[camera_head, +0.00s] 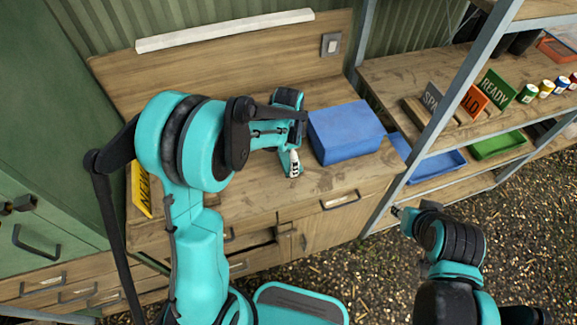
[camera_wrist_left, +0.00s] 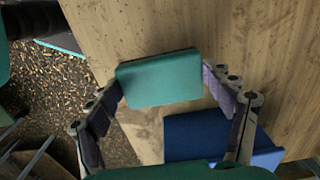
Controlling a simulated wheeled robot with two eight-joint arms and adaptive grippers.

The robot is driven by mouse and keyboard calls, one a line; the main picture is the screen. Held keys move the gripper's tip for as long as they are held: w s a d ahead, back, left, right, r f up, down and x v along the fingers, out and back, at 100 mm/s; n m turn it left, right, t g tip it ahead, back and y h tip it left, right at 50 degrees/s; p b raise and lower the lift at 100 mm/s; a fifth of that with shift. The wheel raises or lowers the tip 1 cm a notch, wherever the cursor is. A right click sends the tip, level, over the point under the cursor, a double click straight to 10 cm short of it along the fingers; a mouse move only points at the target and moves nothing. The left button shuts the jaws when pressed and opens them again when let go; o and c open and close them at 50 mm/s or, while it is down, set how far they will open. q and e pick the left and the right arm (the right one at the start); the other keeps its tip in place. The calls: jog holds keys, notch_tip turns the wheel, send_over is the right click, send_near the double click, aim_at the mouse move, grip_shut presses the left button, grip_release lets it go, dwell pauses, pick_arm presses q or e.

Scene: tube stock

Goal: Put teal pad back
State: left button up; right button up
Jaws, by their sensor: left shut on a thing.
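The teal pad (camera_wrist_left: 160,80) is a flat block between the two fingers of my left gripper in the left wrist view, above the wooden bench top. My left gripper (camera_head: 294,140) is shut on it, over the bench just left of the blue box. In the head view I cannot tell the pad apart from my own teal parts. The blue box (camera_head: 345,130) stands on the bench; it also shows in the left wrist view (camera_wrist_left: 190,130), below the pad. My right gripper (camera_head: 402,212) is at the right, away from the bench, with its fingers unclear.
A metal-framed shelf (camera_head: 390,75) at the right holds signs, including a green READY sign (camera_head: 495,92), and small jars. A blue tray (camera_head: 435,163) and a green tray (camera_head: 497,146) sit lower. A yellow sign (camera_head: 141,190) stands at the bench's left.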

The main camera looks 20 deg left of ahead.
aim_at(288, 166)
pick_arm(q)
jog(key=shift+f+b, duration=0.55)
jog(key=shift+f, duration=1.4)
jog(key=shift+f, duration=0.2)
jog(key=o, duration=1.1)
jog(key=shift+c, duration=0.2)
jog(key=shift+r, duration=0.1)
